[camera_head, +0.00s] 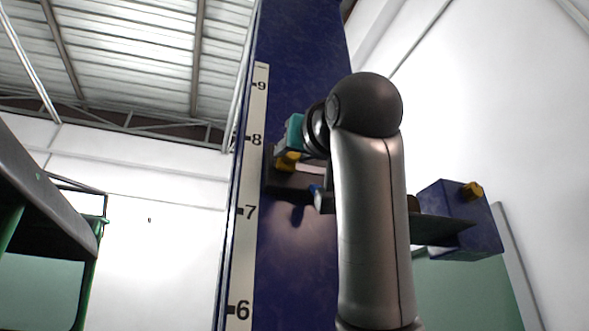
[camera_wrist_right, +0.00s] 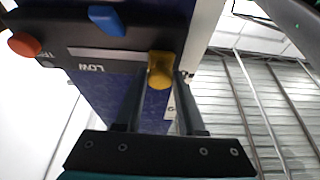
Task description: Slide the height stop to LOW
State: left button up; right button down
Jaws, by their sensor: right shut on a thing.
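A dark panel (camera_wrist_right: 62,30) fills the upper left of the right wrist view. It carries an upside-down LOW label (camera_wrist_right: 90,68), a blue knob (camera_wrist_right: 107,20) and an orange knob (camera_wrist_right: 24,44). A yellow knob (camera_wrist_right: 160,70) sits near the panel's right end, and it also shows in the head view (camera_head: 287,161). I cannot tell which part is the height stop. My right gripper (camera_wrist_right: 152,85) is shut on the yellow knob, one finger on each side. In the head view, my arm hides much of the panel and the gripper's fingers.
A tall blue column (camera_head: 300,60) bears a white scale (camera_head: 246,200) numbered 6 to 9. A blue box (camera_head: 460,222) with another yellow knob (camera_head: 472,190) stands out at the right. A dark-edged structure (camera_head: 45,195) with green supports is at the left. Space between it and the column looks clear.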

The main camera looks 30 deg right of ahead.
dwell(0.5)
jog(key=s+d+b, duration=0.1)
jog(key=s+d, duration=0.1)
jog(key=d, duration=0.9)
jog(key=shift+s+r, duration=0.15)
jog(key=shift+s, duration=0.25)
jog(key=c, duration=0.8)
grip_release()
jog(key=shift+c, duration=0.2)
jog(key=o, duration=0.3)
jog(key=shift+d, duration=0.15)
jog(key=shift+o, duration=0.2)
